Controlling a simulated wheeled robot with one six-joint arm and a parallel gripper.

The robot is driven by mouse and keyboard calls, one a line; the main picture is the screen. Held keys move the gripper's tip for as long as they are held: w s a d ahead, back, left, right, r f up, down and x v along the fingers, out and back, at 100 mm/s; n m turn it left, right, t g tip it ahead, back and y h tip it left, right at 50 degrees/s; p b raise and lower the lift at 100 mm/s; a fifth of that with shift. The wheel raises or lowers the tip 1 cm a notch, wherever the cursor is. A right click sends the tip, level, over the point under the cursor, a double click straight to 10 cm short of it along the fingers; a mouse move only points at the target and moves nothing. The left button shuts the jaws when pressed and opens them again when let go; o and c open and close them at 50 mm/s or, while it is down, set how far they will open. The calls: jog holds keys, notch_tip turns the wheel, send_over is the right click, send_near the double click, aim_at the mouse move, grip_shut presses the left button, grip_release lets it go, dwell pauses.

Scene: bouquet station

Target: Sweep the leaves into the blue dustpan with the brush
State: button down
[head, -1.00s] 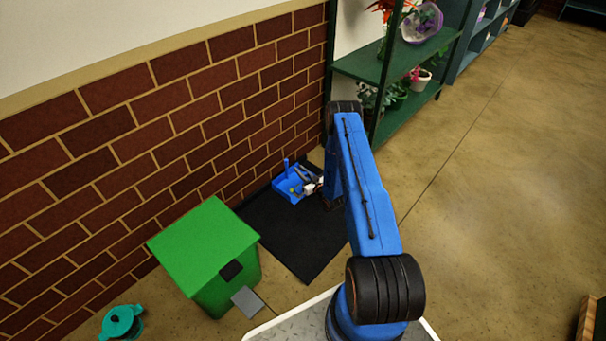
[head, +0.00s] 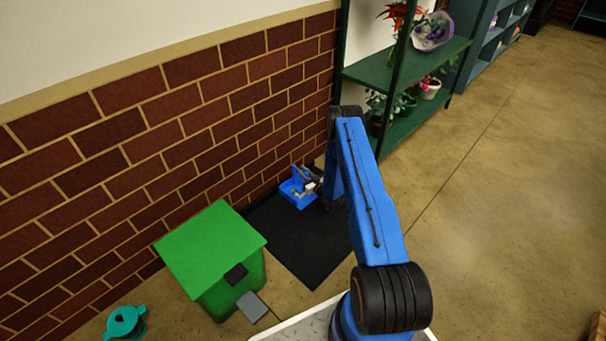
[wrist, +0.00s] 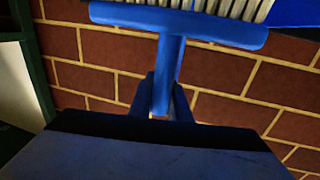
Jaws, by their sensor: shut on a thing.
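The blue dustpan (head: 292,194) sits on the black mat by the brick wall in the head view. My gripper is shut on the blue handle of the brush (wrist: 200,24). The wrist view shows the handle running up from between my gripper's fingers (wrist: 161,95) to a blue head with pale bristles. In the head view the brush and gripper are small and crowded at the dustpan's right side, partly hidden by my arm; contact cannot be told. A blue surface, perhaps the dustpan, fills the wrist view's top right corner. I cannot make out leaves now.
A green bin (head: 212,256) with a pedal stands left of the black mat (head: 300,245). A teal pot-like object (head: 125,322) is at lower left. A green plant shelf (head: 400,80) stands close behind my arm. The floor at right is open.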

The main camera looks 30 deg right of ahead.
jog(key=shift+s+r, duration=0.15)
jog(key=shift+r, duration=1.05)
jog(key=shift+s+r, duration=0.1)
jog(key=shift+r, duration=1.1)
